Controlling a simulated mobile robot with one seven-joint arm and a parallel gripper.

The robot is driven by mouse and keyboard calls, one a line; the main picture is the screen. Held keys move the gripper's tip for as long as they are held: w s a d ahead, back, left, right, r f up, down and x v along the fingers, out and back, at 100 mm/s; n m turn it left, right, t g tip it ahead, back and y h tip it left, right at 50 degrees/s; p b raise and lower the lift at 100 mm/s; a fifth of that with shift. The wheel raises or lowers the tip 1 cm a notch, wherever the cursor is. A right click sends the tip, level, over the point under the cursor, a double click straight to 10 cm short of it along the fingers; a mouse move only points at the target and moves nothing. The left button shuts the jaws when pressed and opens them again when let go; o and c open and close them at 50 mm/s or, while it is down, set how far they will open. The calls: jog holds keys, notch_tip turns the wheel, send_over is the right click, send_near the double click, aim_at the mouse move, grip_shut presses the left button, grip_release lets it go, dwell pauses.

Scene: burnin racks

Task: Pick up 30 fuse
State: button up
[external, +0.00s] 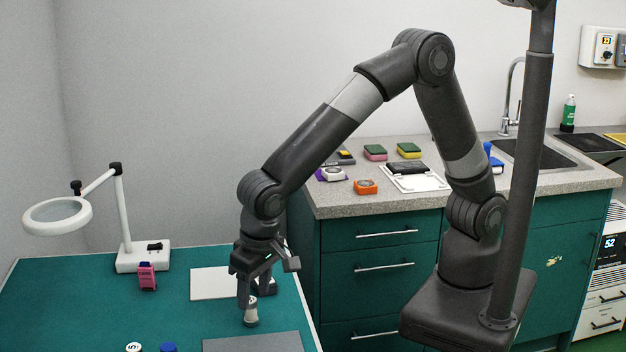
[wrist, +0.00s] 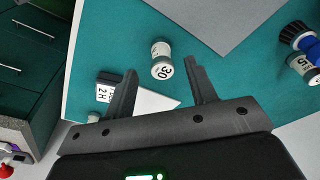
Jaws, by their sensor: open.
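The fuse marked 30 (wrist: 161,60) is a small pale cylinder with a grey-green end, standing on the green table. In the wrist view it lies just beyond my fingertips, roughly between their lines. My gripper (wrist: 163,78) is open and empty, with a finger on each side. In the external view my gripper (external: 256,287) points down over the table, close above the fuse (external: 251,312); whether a finger touches it I cannot tell.
A block marked 2H (wrist: 106,92) sits left of the fuse, near a white sheet (wrist: 152,103). A grey mat (external: 255,343) lies in front. A fuse marked 5 (external: 134,347), a pink item (external: 147,276) and a magnifier lamp (external: 143,256) stand to the left.

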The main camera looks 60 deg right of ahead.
aim_at(251, 300)
jog(key=f, duration=0.2)
jog(key=w+f, duration=0.1)
jog(key=f, duration=0.2)
jog(key=shift+w+a+f, duration=0.1)
jog(key=shift+w+f, duration=0.05)
jog(key=shift+f, duration=0.15)
jog(key=c, duration=1.1)
